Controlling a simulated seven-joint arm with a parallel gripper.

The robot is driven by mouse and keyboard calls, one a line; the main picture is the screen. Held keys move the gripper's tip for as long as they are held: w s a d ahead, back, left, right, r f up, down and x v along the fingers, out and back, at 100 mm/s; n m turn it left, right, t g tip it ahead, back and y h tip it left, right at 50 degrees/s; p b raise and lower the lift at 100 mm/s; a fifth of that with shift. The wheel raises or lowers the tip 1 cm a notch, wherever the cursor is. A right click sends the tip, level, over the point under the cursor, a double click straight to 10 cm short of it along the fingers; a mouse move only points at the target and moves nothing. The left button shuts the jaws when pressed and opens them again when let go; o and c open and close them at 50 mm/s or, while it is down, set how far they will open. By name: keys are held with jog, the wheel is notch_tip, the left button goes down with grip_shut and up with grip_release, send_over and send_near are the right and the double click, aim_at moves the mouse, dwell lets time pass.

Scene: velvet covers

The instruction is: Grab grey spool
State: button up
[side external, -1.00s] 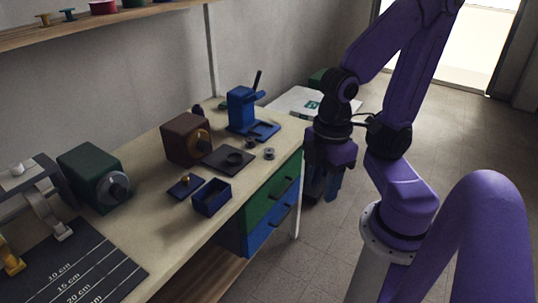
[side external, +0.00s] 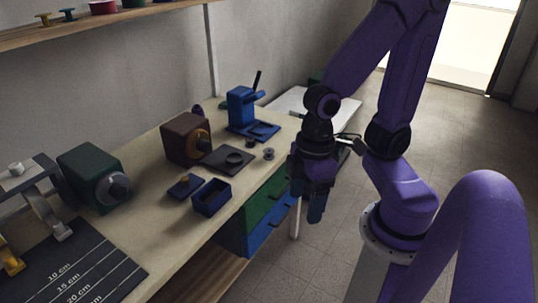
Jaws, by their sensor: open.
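Two small grey spools sit on the bench top near its front edge, right of the dark square plate: one grey spool (side external: 269,154) nearer the edge and another grey spool (side external: 250,143) just behind it. My gripper (side external: 306,205) hangs pointing down in front of the bench edge, to the right of the spools and apart from them. Its fingers are open, and I see nothing between them.
The dark plate with a ring (side external: 228,160) lies left of the spools. A blue press (side external: 243,112) stands behind them. A blue open box (side external: 211,198) and brown machine (side external: 187,138) are further left. Green and blue drawers (side external: 262,221) front the bench beside my gripper.

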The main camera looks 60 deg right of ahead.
jog(key=w+a+f+m+t, duration=0.2)
jog(key=w+f+m+t, duration=0.1)
jog(key=w+f+m, duration=0.85)
jog(key=m+t+h, duration=0.6)
jog(key=t+h, duration=0.4)
send_near(269, 151)
jog(key=shift+x, duration=4.05)
jog(key=shift+s, duration=0.1)
jog(key=c, duration=1.1)
